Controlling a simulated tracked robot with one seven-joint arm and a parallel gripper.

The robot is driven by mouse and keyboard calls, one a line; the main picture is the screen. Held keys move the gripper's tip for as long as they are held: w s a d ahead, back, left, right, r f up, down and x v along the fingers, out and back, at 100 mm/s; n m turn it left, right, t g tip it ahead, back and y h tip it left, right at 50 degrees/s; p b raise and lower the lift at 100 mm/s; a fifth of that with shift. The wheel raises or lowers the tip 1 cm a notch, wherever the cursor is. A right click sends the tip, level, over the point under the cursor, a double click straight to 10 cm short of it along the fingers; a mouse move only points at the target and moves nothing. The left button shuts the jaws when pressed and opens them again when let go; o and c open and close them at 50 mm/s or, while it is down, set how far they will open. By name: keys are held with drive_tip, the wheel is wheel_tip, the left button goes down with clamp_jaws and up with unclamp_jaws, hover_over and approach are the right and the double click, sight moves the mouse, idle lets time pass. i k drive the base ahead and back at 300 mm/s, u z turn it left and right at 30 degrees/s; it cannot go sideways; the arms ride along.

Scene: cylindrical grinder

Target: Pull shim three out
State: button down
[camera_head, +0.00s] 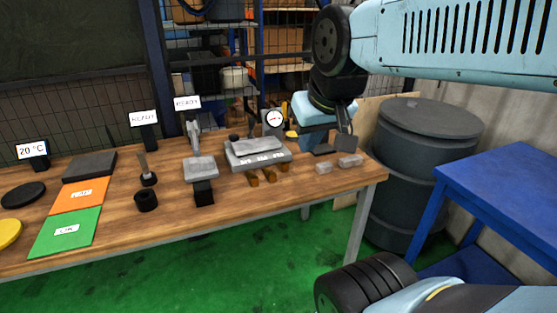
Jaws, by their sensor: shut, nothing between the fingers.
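A grey block assembly (258,152) stands on the workbench right of centre, with small labels on its front edge that are too small to read. Three brown tabs stick out below the labels: a left tab (253,179), a middle tab (269,176) and a right tab (284,168). I cannot read which one is shim three. My gripper (345,142) is shut and empty, to the right of the block and apart from the tabs, near the right end of the bench. Its fingertips are small and dark here.
Two clear small blocks lie at the bench's right edge (350,160). A grey clamp-like fixture (200,167) stands left. A dark drum (410,150) and blue table (500,180) are right of the bench.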

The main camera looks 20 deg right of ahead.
sight(284, 166)
drive_tip(key=k, duration=0.25)
drive_tip(key=u, duration=0.35)
drive_tip(key=i, duration=1.2)
drive_tip(key=z, duration=0.45)
